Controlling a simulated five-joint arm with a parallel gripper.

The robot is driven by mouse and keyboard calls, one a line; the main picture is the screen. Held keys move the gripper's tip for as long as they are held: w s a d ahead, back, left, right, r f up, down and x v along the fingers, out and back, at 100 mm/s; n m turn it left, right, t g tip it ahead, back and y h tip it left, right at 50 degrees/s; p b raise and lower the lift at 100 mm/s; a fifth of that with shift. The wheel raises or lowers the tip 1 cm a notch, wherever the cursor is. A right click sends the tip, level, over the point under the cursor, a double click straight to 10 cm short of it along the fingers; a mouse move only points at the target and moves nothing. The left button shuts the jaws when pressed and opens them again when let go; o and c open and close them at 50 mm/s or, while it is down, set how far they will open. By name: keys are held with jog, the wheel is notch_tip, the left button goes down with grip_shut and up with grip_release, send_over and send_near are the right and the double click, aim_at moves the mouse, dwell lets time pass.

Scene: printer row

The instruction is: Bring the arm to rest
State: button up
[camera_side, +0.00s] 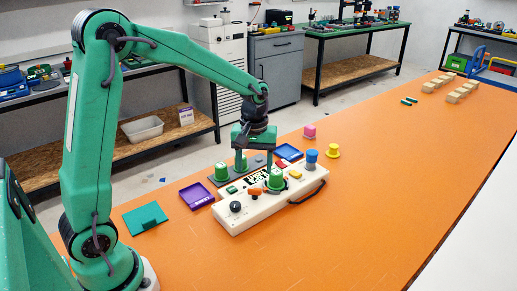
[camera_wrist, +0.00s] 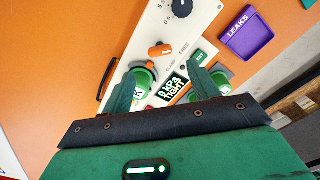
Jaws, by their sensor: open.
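My gripper (camera_side: 258,165) is over the cream control box (camera_side: 252,210), its two green fingers pointing down and apart with nothing held between them. It also shows in the wrist view (camera_wrist: 163,90), where the small display (camera_wrist: 173,87) lies between the fingers. A green cylinder (camera_side: 275,181) stands on the box near one finger, and another green cylinder (camera_side: 221,173) stands on a grey plate near the other. I cannot tell whether the fingers touch them.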

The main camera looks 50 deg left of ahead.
jog(key=shift+r, duration=0.25)
jog(key=s+d+r+m+t, duration=0.2)
jog(key=s+r+m, duration=0.2)
jog(key=s, duration=0.5)
jog(key=s+d+r+m+t, duration=0.1)
jog(key=s+r+m+t, duration=0.2)
jog(key=s, duration=0.7)
notch_tip(320, 180, up, 3)
jog(key=shift+d+r+m+t, duration=0.15)
jog(key=shift+d+m+t, duration=0.2)
jog(key=shift+m, duration=0.75)
